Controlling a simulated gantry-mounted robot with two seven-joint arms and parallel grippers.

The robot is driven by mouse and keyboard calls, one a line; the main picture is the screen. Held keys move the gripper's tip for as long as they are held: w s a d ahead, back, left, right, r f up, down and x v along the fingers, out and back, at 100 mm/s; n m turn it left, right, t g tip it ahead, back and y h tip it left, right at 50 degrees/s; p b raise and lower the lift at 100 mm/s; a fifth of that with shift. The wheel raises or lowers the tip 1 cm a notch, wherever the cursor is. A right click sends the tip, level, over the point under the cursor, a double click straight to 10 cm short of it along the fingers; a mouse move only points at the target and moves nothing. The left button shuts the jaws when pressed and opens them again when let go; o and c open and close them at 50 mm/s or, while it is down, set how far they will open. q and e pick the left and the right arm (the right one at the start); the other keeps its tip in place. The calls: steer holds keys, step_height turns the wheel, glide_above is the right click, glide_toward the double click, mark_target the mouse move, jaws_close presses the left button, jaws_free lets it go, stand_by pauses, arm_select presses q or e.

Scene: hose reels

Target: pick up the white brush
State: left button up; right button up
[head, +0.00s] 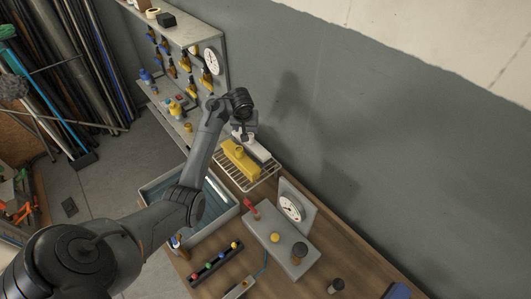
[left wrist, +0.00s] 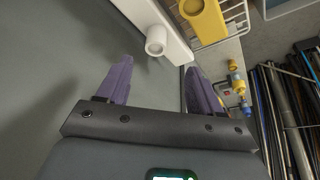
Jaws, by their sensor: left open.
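The white brush (head: 257,151) lies on a wire rack (head: 262,177), beside a yellow brush (head: 240,160). In the left wrist view the white brush (left wrist: 160,18) shows as a long white block with a round knob. My left gripper (head: 243,133) is above the far end of the white brush and partly hides it. In the left wrist view my left gripper (left wrist: 157,68) has its two purple fingers apart, with nothing between them. The white knob is just beyond the fingertips. The bristles are hidden. My right gripper is in neither view.
The yellow brush (left wrist: 203,18) is close beside the white one. A grey wall runs along the right side of the rack. A grey basin (head: 160,188) is left of the rack. A gauge panel (head: 292,207) stands in front. Shelves with bottles (head: 184,64) are behind.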

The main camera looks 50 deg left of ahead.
mark_target(250, 135)
arm_select(q)
steer(key=b+x, duration=0.1)
steer(key=x, duration=0.4)
steer(key=shift+w+a+r, duration=0.1)
steer(key=shift+w+r, duration=0.05)
steer(key=shift+d+b+x, duration=0.2)
steer(key=shift+b+x, duration=0.7)
steer(key=shift+x, duration=2.05)
steer(key=shift+w, duration=0.15)
jaws_close()
